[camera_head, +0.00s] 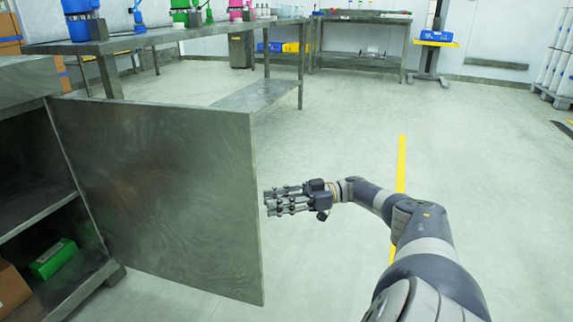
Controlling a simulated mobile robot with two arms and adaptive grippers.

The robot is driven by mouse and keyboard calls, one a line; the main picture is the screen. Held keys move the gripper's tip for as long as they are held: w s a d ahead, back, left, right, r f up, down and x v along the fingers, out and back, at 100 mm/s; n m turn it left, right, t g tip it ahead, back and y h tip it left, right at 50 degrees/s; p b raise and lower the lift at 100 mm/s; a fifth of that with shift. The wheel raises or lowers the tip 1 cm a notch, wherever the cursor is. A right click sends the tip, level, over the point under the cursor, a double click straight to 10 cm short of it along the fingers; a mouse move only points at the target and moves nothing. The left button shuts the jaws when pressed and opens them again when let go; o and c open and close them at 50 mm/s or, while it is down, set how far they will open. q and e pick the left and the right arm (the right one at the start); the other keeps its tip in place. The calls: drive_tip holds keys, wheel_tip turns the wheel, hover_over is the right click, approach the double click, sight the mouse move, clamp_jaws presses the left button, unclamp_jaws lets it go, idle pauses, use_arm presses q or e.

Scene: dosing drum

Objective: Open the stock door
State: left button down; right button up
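The stock door (160,190) is a flat grey metal panel, standing swung out wide from the cabinet (30,80) at the left. Its hinged side is at the cabinet's front, and its free edge points right. The cabinet's inside shows to the left of the door. My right gripper (268,201) is just right of the door's free edge, with its fingers pointing left toward it. Its fingers are stretched out straight, with gaps between them and nothing held. A small gap seems to show between fingertips and door. My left gripper is out of view.
A green box (54,258) and part of a brown carton (12,288) are inside the cabinet. A long metal bench (165,38) with coloured equipment stands behind the door. The floor (340,130) right of the door is clear, with a yellow line (402,160).

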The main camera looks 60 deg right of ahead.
drive_tip(key=shift+v, duration=1.65)
drive_tip(key=shift+f, duration=0.2)
drive_tip(key=shift+d, duration=0.1)
